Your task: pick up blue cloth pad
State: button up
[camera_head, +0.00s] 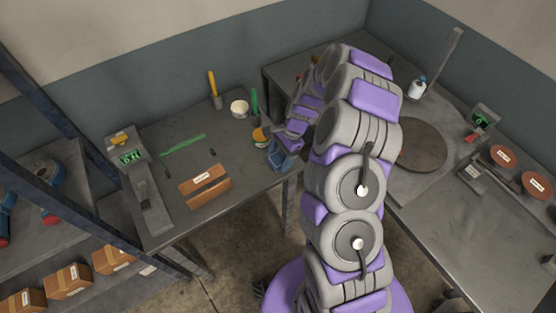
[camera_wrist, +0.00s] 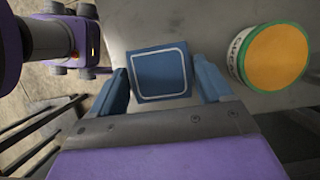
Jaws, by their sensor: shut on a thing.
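The blue cloth pad (camera_wrist: 160,76) is a square with a white line along its border. In the wrist view it sits between the two blue fingers of my gripper (camera_wrist: 160,70), which is shut on it. In the head view my gripper (camera_head: 282,157) is at the right front edge of the left table. There the pad cannot be told apart from the blue fingers.
A round tub with an orange top (camera_wrist: 275,57) stands right of the pad; it also shows in the head view (camera_head: 260,136). The left table (camera_head: 190,125) holds a brown box (camera_head: 204,186), a scale (camera_head: 140,178), a white bowl (camera_head: 239,107) and a yellow-handled tool (camera_head: 213,88).

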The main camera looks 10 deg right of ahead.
aim_at(275, 160)
jog(key=shift+c, duration=1.3)
jog(key=shift+r, duration=0.1)
notch_tip(275, 160, up, 4)
jog(key=shift+f+p, duration=0.25)
jog(key=shift+p, duration=0.6)
jog(key=s+r+p, duration=0.1)
jog(key=s+p, duration=0.2)
jog(key=s, duration=1.3)
jog(key=shift+r, duration=0.15)
